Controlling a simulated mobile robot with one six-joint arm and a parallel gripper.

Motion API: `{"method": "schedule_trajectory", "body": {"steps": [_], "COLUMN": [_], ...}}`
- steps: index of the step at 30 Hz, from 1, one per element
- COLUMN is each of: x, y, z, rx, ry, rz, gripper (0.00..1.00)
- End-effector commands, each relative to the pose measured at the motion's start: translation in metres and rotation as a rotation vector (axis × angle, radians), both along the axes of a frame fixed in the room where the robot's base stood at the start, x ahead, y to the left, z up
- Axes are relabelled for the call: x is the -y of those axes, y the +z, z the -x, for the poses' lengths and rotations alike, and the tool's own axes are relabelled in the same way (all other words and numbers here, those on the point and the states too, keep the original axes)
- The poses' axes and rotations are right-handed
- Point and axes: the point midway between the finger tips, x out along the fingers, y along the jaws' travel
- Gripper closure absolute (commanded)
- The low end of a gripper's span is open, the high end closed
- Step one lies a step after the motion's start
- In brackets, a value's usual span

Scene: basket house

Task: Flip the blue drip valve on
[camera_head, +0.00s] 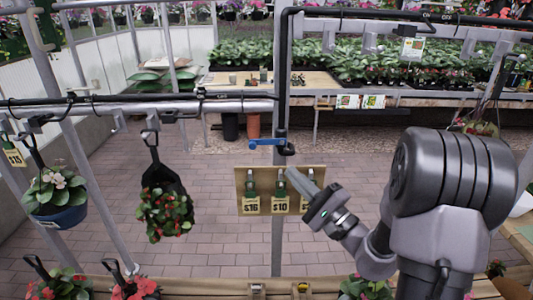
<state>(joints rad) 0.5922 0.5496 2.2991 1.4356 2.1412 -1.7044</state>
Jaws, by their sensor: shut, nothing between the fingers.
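The blue drip valve (266,142) has a flat blue lever that points left, roughly level. It sits at the lower end of a black pipe (283,80) on an upright post. My gripper (292,173) reaches in from the lower right, with its fingertips below and slightly right of the valve. The fingers are shut and hold nothing. They look apart from the lever in the picture, but I cannot tell the depth between them. The gripper covers part of the board behind it.
A wooden board with price tags (244,181) hangs just below the valve. A hanging pot with red flowers (165,212) and a blue pot (58,217) are at left. A horizontal grey rail (190,107) runs left of the post. Plant benches stand behind, with open brick floor between.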

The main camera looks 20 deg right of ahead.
Motion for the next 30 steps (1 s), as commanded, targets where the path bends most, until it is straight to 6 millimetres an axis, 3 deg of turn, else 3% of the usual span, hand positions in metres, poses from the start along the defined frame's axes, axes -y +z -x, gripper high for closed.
{"method": "schedule_trajectory", "body": {"steps": [8, 15, 30], "x": [-0.027, -0.053, -0.055], "y": [0.021, 0.034, 0.035], "z": [-0.05, -0.057, -0.058], "rx": [0.001, -0.001, 0.001], "ry": [0.004, 0.003, 0.001], "rz": [0.0, -0.001, -0.007], "gripper": [1.0, 1.0, 1.0]}}
